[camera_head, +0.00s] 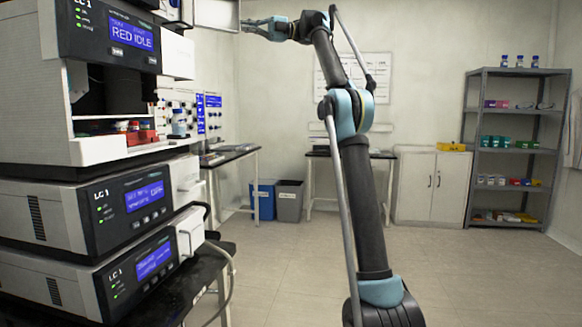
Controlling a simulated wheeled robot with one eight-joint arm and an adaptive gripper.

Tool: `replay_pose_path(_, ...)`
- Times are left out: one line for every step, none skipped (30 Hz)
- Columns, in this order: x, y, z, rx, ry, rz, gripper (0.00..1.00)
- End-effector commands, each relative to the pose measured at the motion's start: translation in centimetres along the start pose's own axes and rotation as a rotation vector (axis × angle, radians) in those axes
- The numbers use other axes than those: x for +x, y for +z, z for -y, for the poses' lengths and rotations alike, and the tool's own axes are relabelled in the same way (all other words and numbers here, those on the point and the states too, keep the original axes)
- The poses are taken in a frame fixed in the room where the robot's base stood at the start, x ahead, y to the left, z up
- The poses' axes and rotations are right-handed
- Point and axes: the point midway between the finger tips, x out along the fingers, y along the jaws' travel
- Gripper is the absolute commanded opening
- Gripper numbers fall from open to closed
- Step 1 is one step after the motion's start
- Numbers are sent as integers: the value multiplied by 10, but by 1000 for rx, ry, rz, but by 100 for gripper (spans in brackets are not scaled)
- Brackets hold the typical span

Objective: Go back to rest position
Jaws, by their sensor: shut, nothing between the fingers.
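My arm rises from the bottom right of centre and bends left at the top. My gripper (246,25) is at the top of the view, pointing left. It is shut and holds nothing. Its fingertips are close to the right edge of a pale framed panel (216,15), which is partly cut off by the top of the view. I cannot tell whether they touch.
The LC 1 instrument stack (70,215) fills the left side, its upper module reading "RED IDLE" with an open bay. Tables, a blue bin (263,195), a grey bin (289,201), a white cabinet (430,187) and a shelf rack (512,148) stand behind. Right-hand floor is clear.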

Motion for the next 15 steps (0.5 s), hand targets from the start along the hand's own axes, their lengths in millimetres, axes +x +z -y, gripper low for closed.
replay_pose_path(1, 2, -2, -1, 7, 13, 0)
replay_pose_path(1, 4, -3, -2, 13, 25, 0)
replay_pose_path(2, 7, -5, -4, 20, 41, 0)
replay_pose_path(2, 9, -6, -4, 26, 53, 0)
replay_pose_path(2, 11, -8, -5, 32, 66, 0)
replay_pose_path(1, 14, -10, -7, 44, 89, 0)
replay_pose_path(1, 17, -12, -7, 51, 105, 0)
replay_pose_path(1, 20, -14, -8, 59, 124, 0)
replay_pose_path(-1, 24, -17, -9, 72, 152, 0)
replay_pose_path(-3, 26, -19, -9, 82, 173, 0)
replay_pose_path(-4, 30, -21, -10, 92, 196, 0)
replay_pose_path(-7, 34, -24, -10, 108, 230, 0)
replay_pose_path(-10, 37, -26, -9, 119, 256, 0)
replay_pose_path(-12, 41, -29, -9, 134, 286, 0)
replay_pose_path(-16, 46, -32, -7, 153, 328, 0)
